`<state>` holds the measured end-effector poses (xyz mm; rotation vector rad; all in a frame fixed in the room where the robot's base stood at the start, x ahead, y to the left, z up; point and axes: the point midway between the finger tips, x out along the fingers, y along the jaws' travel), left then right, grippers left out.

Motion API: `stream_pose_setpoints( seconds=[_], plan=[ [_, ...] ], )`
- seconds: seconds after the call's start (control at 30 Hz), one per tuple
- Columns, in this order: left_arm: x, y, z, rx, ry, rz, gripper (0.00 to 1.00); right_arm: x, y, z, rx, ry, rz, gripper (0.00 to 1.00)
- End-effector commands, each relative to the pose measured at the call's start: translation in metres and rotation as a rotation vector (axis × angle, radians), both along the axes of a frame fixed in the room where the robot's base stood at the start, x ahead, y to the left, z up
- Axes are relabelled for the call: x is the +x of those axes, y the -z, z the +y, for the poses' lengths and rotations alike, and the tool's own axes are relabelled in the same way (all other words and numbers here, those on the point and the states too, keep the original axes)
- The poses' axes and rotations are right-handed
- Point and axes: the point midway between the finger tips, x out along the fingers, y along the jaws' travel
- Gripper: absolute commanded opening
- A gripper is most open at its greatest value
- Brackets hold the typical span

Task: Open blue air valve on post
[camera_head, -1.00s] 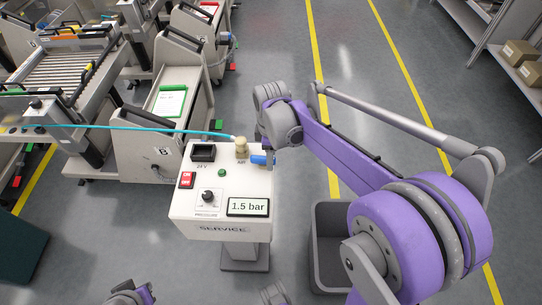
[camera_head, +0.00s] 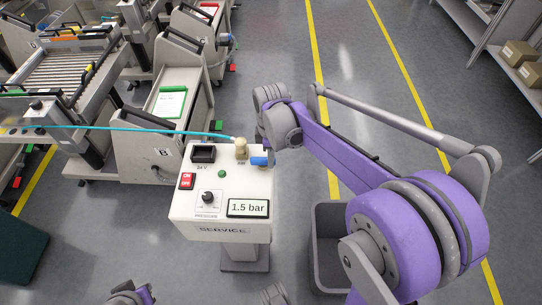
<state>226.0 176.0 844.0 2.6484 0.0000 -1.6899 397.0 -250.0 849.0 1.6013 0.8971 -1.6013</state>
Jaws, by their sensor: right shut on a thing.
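The white service post (camera_head: 190,222) stands in the middle, with a display (camera_head: 248,208) reading 1.5 bar. The blue valve handle (camera_head: 259,161) sticks out to the right beside a brass fitting (camera_head: 241,148) on its top. A light-blue hose (camera_head: 130,129) runs from the fitting to the left. My right gripper (camera_head: 268,159) is at the right end of the blue handle and shut on it; its fingers are mostly hidden by my wrist. My left arm shows only a small part at the bottom edge, and its gripper is not in view.
Feeder trolleys (camera_head: 158,142) stand at the left and back left. A grey bin (camera_head: 327,250) is on the floor right of the post, under my right arm. Shelves with cardboard boxes (camera_head: 517,52) are at the far right. The floor behind the post is clear.

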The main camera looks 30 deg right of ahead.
Motion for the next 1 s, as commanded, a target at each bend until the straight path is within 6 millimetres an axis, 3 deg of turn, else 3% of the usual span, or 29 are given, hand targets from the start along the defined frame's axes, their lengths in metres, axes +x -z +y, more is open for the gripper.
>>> stream_pose_setpoints(
  seconds=[0.27,0.3,0.43,0.77,1.0],
  plan=[
    [0.000,0.000,0.000,0.000,0.000,0.000,0.00,0.001,0.000,0.000,0.000,-0.016,0.000,0.00],
    [0.000,0.000,0.000,0.000,0.000,0.000,0.00,0.001,0.000,0.000,0.000,-0.016,0.000,0.30],
    [0.000,0.000,0.000,0.000,0.000,0.000,0.00,0.001,0.000,0.000,0.000,-0.015,0.000,0.54],
    [0.000,-0.001,0.000,0.000,0.000,0.000,0.00,0.000,-0.002,0.000,0.000,-0.015,0.000,0.55],
    [0.001,-0.006,0.000,0.000,0.000,-0.002,0.00,0.000,-0.037,0.000,0.000,-0.015,0.000,0.55]
  ],
)
